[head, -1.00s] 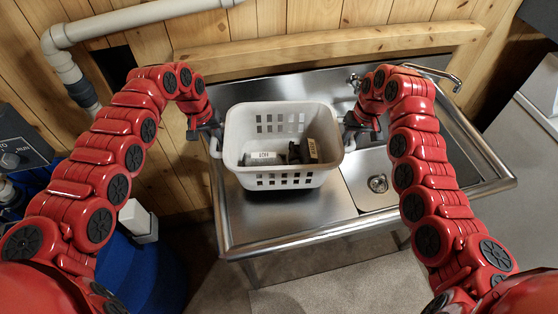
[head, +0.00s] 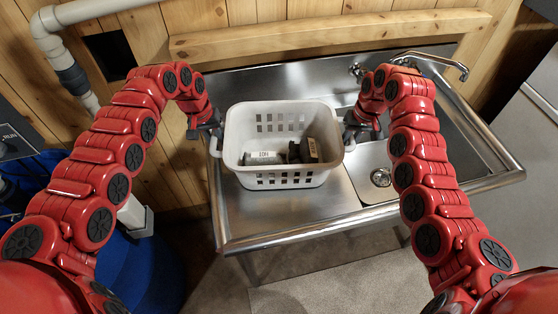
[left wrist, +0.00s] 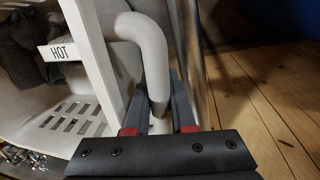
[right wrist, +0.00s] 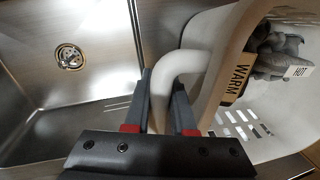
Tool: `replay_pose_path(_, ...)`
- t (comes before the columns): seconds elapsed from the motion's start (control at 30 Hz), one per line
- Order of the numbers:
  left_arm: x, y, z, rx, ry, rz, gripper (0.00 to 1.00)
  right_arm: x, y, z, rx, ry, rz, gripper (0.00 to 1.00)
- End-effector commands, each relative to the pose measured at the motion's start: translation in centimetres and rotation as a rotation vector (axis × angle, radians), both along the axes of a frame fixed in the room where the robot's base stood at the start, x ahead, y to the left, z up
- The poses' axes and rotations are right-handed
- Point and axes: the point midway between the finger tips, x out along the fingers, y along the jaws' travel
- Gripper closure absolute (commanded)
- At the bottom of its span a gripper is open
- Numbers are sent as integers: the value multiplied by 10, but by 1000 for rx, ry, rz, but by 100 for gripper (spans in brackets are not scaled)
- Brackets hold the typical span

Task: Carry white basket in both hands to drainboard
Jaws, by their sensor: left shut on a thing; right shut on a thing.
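The white basket (head: 285,180) has slotted walls and a handle at each side. It is upright over the left, flat part of the steel sink unit, the drainboard (head: 290,215). I cannot tell whether its base touches the steel. My left gripper (head: 212,129) is shut on the basket's left handle, a curved white tube in the left wrist view (left wrist: 150,60). My right gripper (head: 352,129) is shut on the right handle, which shows in the right wrist view (right wrist: 172,80). Dark and grey items with white and tan labels lie inside, reading HOT (left wrist: 60,52) and WARM (right wrist: 236,78).
The sink bowl (head: 378,160) with its drain lies right of the basket, with a tap (head: 435,60) behind it. A wooden rail (head: 330,38) runs along the planked wall at the back. A white pipe (head: 110,18) and a blue bin (head: 140,270) are at the left.

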Motion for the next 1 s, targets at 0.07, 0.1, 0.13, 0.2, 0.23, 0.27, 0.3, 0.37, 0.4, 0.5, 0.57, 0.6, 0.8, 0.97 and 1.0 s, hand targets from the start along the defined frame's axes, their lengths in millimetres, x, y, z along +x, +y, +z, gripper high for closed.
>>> replay_pose_path(0.07, 1, 3, -5, 3, -1, 3, 73, 0, -2, -5, -3, 0, -4, 73)
replay_pose_path(0.1, 0, 2, -3, 3, -1, 3, 66, 0, -2, -3, -3, 0, -4, 66)
replay_pose_path(0.13, 0, 2, -3, 3, -1, 3, 61, 0, -2, -3, -3, -1, -3, 61)
replay_pose_path(0.2, 0, 2, -3, 2, 0, 2, 48, 0, -2, -3, -2, -1, -3, 48)
replay_pose_path(0.23, 0, 1, -3, 2, 0, 2, 47, 0, -2, -3, -2, -1, -2, 47)
replay_pose_path(0.27, 0, 1, -3, 1, -1, 2, 47, 0, -1, -3, -2, -1, -2, 47)
replay_pose_path(0.3, 0, 1, -3, 1, -1, 1, 47, 0, -1, -3, -1, -1, -2, 47)
replay_pose_path(0.37, 0, 1, -3, 1, -1, 1, 47, 0, -1, -3, -1, -1, -1, 47)
replay_pose_path(0.4, 0, 0, -3, 0, -1, 1, 47, 0, 0, -3, 0, -1, -1, 47)
replay_pose_path(0.5, 0, 0, -3, 0, -1, 0, 47, 0, 0, -3, 0, 0, 0, 47)
replay_pose_path(0.57, 0, 0, -1, 0, -1, 0, 47, 0, 0, -3, 0, 0, 1, 47)
replay_pose_path(0.6, 1, 1, 2, -1, -2, 0, 47, 0, 1, -3, 1, 0, 1, 47)
replay_pose_path(0.8, 1, 7, 30, 0, -3, 0, 47, 0, 1, -3, 1, 0, 2, 47)
replay_pose_path(0.97, 0, 12, 55, 0, -3, 0, 47, 0, 1, -3, 1, 0, 1, 47)
replay_pose_path(1.0, 0, 12, 60, 0, -3, 0, 47, 0, 1, -3, 1, 0, 1, 47)
